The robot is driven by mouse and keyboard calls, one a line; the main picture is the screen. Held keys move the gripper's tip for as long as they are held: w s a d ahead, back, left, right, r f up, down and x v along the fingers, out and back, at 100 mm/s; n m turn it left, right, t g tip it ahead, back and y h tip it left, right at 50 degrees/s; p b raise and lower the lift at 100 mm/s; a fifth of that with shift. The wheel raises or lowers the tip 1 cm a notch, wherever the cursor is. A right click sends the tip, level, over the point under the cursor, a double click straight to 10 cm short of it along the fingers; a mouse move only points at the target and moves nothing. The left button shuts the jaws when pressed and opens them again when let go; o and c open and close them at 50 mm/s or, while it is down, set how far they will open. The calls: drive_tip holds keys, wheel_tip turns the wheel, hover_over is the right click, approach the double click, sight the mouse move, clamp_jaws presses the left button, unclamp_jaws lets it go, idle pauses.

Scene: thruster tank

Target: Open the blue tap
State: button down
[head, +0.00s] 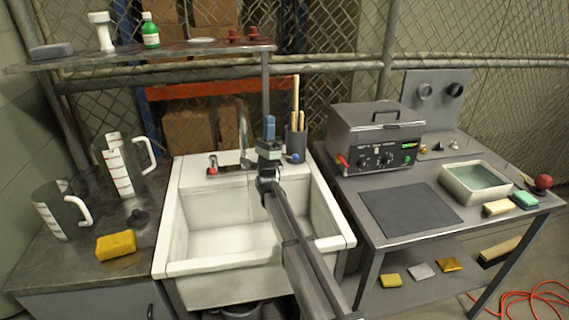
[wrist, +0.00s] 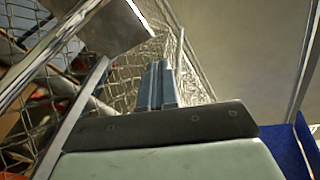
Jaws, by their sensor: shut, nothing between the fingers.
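The white sink (head: 175,240) has a metal spout (head: 243,135) at its back. A small tap with a red mark (head: 212,168) stands left of the spout. A small blue knob (head: 295,158), which looks like the blue tap, shows at the back right of the sink; its body is mostly hidden. My gripper (head: 270,127) is over the sink's back, left of and above the blue knob, with fingers pointing up. In the wrist view the fingers (wrist: 160,85) are together and empty. I cannot tell whether the tap is turned.
A dark pot with brushes (head: 297,143) stands just behind the blue knob. A shelf (head: 150,56) hangs above left, with a post beside my gripper. A grey heating box (head: 375,140) stands on the right table. In the wrist view a blue surface (wrist: 283,150) fills the lower right.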

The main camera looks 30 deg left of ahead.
drive_tip(key=s+a+f+m+g+h, duration=0.3)
drive_tip(key=f+m+g+h, duration=0.4)
drive_tip(key=f+m+h, duration=0.35)
drive_tip(key=s+a+f+m+g+h, duration=0.2)
drive_tip(key=a+f+m+g+h, duration=0.1)
drive_tip(key=f+m+g+h, duration=0.55)
drive_tip(key=w+d+r+t+h, duration=0.1)
drive_tip(key=w+d+h, duration=0.1)
drive_tip(key=w+d, duration=0.5)
drive_tip(key=w, duration=0.4)
drive_tip(key=shift+d+r+h, duration=0.4)
drive_tip(key=shift+w+d, duration=0.3)
drive_tip(key=shift+w, duration=0.5)
drive_tip(key=shift+s, duration=0.1)
drive_tip(key=s+d+v, duration=0.1)
drive_tip(key=d+v, duration=0.1)
drive_tip(key=v, duration=1.1)
drive_tip(key=shift+s+a+f, duration=0.15)
drive_tip(key=shift+s+f, duration=0.1)
drive_tip(key=shift+s, duration=0.2)
